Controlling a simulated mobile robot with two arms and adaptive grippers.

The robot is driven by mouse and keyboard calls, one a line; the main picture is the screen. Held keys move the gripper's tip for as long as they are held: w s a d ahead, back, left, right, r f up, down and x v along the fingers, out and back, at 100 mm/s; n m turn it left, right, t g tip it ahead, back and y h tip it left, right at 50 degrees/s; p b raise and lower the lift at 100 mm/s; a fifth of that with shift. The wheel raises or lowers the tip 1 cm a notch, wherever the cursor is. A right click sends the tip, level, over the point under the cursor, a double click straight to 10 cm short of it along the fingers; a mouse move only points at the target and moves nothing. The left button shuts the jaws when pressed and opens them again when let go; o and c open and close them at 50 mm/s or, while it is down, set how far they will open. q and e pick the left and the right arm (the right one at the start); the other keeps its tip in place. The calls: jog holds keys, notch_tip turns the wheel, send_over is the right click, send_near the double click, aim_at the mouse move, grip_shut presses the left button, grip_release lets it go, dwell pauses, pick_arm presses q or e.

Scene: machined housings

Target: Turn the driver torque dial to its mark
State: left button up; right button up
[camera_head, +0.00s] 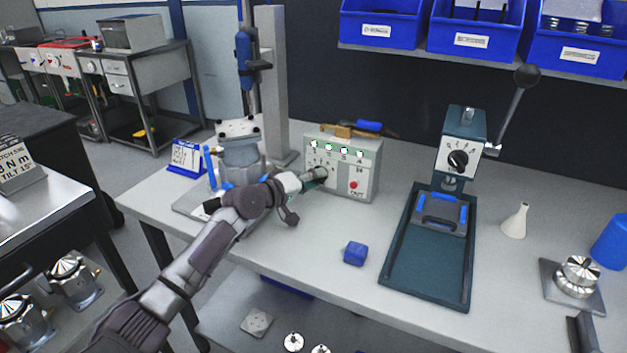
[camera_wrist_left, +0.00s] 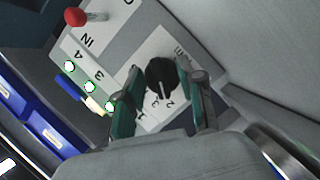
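The grey control box (camera_head: 345,165) stands on the bench, with lit green lamps and a red button (camera_head: 354,184) on its face. In the left wrist view its round black dial (camera_wrist_left: 161,76) sits on a white plate printed with numbers. The dial's white pointer line is turned towards the gripper, near the 2. My left gripper (camera_head: 316,176) is at the box face and hides the dial in the head view. In the left wrist view its two green-padded fingers (camera_wrist_left: 159,80) straddle the dial, with a narrow gap showing on the left side. My right gripper is not in view.
A stand with a blue driver (camera_head: 244,60) rises behind my left arm. A blue block (camera_head: 355,253) lies in front of the box. A lever press with another black knob (camera_head: 457,160) and a dark green tray (camera_head: 425,272) are to the right.

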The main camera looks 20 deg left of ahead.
pick_arm(q)
grip_shut()
